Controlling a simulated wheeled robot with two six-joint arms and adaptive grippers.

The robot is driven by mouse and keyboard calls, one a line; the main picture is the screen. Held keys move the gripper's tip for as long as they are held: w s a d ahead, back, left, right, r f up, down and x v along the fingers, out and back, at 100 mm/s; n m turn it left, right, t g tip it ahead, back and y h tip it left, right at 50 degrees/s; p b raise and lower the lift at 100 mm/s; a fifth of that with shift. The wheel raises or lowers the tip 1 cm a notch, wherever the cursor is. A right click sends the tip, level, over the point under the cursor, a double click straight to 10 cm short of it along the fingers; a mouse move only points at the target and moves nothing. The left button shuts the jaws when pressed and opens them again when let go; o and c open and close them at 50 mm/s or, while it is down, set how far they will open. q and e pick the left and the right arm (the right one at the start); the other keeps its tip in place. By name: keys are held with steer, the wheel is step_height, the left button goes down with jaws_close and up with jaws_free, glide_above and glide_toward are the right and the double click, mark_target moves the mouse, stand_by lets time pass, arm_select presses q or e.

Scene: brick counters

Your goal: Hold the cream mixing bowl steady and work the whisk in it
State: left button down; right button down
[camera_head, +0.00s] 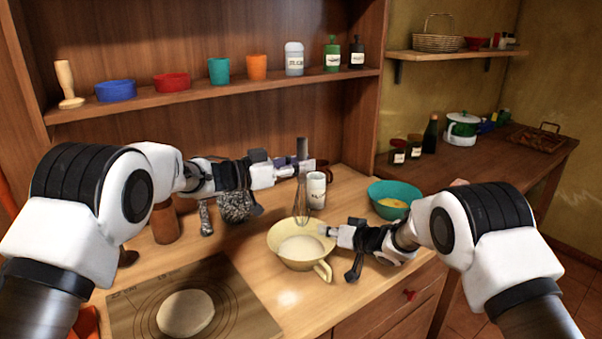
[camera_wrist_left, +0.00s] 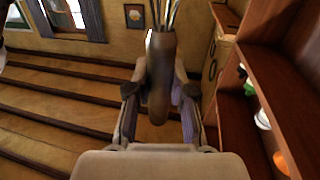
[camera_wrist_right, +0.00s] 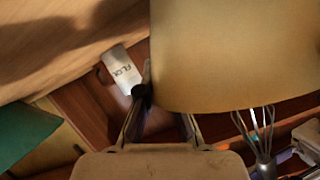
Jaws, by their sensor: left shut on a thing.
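The cream mixing bowl (camera_head: 277,243) stands on the wooden counter with pale contents in it. The whisk (camera_head: 301,205) stands upright, its wires reaching down into the bowl. My left gripper (camera_head: 301,166) is shut on the whisk handle (camera_head: 303,150) above the bowl; the handle also shows between its fingers in the left wrist view (camera_wrist_left: 160,75). My right gripper (camera_head: 331,231) is at the bowl's right rim. In the right wrist view the bowl wall (camera_wrist_right: 235,60) is close, covering part of the fingers (camera_wrist_right: 163,110), so their grip is unclear. The whisk (camera_wrist_right: 262,140) shows beyond it.
A white labelled canister (camera_head: 316,190) stands behind the bowl. A teal bowl (camera_head: 380,192) with yellow contents is at the right. A baking mat (camera_head: 240,315) with dough (camera_head: 185,313) lies at the front left. A brown jar (camera_head: 165,222) stands behind the mat.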

stand_by(0.3)
steer(key=c, duration=1.2)
jaws_free()
steer(key=shift+f, duration=0.1)
steer(key=shift+c, duration=0.2)
steer(key=v, duration=1.2)
